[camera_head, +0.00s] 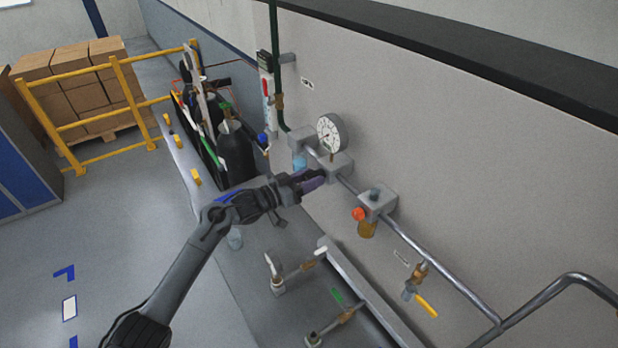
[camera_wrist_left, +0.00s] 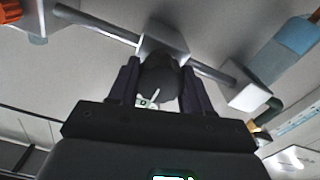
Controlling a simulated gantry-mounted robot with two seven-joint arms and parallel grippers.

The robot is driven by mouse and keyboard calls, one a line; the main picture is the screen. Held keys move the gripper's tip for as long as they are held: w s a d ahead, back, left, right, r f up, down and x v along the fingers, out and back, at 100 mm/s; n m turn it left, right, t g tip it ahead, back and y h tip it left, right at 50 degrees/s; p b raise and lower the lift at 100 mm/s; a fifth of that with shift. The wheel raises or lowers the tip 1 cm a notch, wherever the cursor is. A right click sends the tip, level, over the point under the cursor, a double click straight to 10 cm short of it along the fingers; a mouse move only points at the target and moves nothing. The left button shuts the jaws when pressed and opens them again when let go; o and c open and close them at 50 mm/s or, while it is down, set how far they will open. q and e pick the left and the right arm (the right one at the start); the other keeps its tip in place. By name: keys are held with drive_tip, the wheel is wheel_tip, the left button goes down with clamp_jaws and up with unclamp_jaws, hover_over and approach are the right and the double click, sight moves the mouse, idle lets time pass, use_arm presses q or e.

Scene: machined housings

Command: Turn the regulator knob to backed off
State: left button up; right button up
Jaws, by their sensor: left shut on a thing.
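The regulator is a grey block (camera_head: 341,163) on the wall pipe, below a round white-faced gauge (camera_head: 331,133). In the left wrist view the block (camera_wrist_left: 164,42) has a dark rounded knob (camera_wrist_left: 160,78) in front of it. My left gripper (camera_head: 316,180) reaches the regulator from the lower left. Its two dark fingers stand on either side of the knob and are shut on it. In the head view the gripper hides the knob, and I cannot read its turn angle. My right gripper is not in view.
A block with an orange knob (camera_head: 358,214) and amber bowl (camera_head: 367,230) sits to the right on the pipe. A yellow-handled valve (camera_head: 427,306) is further right. Dark cylinders (camera_head: 236,155) stand at left.

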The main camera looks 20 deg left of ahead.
use_arm(q)
drive_tip(key=shift+r, duration=0.2)
drive_tip(key=o, duration=1)
drive_tip(key=shift+o, duration=0.2)
drive_tip(key=shift+a+f, duration=0.1)
drive_tip(key=b+v, duration=0.2)
drive_tip(key=v, duration=0.8)
drive_tip(key=shift+s+a, duration=0.15)
drive_tip(key=shift+s, duration=0.25)
